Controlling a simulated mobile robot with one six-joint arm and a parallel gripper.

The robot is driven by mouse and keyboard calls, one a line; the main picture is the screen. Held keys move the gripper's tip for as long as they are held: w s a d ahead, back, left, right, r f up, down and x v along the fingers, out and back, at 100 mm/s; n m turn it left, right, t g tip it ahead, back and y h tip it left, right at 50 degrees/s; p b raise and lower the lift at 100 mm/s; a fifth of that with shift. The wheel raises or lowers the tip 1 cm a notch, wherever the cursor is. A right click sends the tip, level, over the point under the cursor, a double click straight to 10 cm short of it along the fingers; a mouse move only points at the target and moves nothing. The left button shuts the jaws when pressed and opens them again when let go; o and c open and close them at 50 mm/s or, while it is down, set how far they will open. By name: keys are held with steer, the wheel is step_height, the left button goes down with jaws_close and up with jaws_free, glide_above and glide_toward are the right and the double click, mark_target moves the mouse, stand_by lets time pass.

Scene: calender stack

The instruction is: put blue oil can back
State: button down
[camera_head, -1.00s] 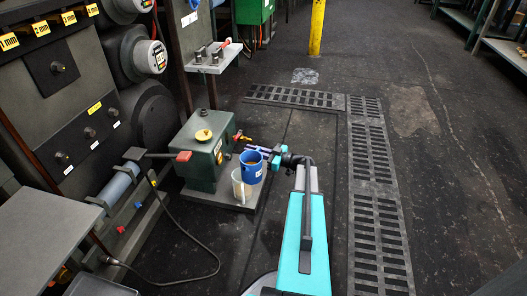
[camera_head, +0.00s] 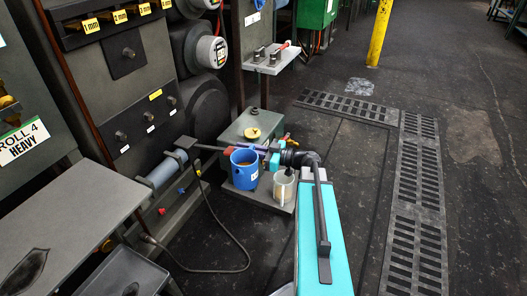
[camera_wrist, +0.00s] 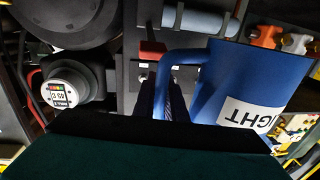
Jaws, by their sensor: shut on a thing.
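The blue oil can (camera_head: 244,170) is an open-topped cylinder with brown contents and a white label. It looks upright, in front of the grey-green tank box (camera_head: 246,128) with a yellow cap. My gripper (camera_head: 268,157) comes from the right and is shut on the can's handle. In the wrist view the can (camera_wrist: 222,85) fills the right, its label partly reading "IGHT" upside down, and my fingers (camera_wrist: 166,98) are at its blue handle. I cannot tell how far the can is above the surface beneath it.
A pale translucent jug (camera_head: 283,188) stands on the tank's base, just right of the can. A grey table (camera_head: 75,215) is at lower left. Floor at right is clear.

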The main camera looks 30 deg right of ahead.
steer(key=a+r+n+g+y, duration=0.1)
steer(key=a+r, duration=0.4)
steer(key=a, duration=0.5)
steer(key=a+r+n+g+y, duration=0.1)
steer(key=a+r, duration=0.4)
steer(key=a, duration=0.5)
steer(key=shift+s+a+r+n+g+y, duration=0.2)
steer(key=shift+r+n+g+y, duration=0.2)
steer(key=shift+g+y, duration=0.15)
steer(key=shift+d+f, duration=0.1)
steer(key=shift+d, duration=0.15)
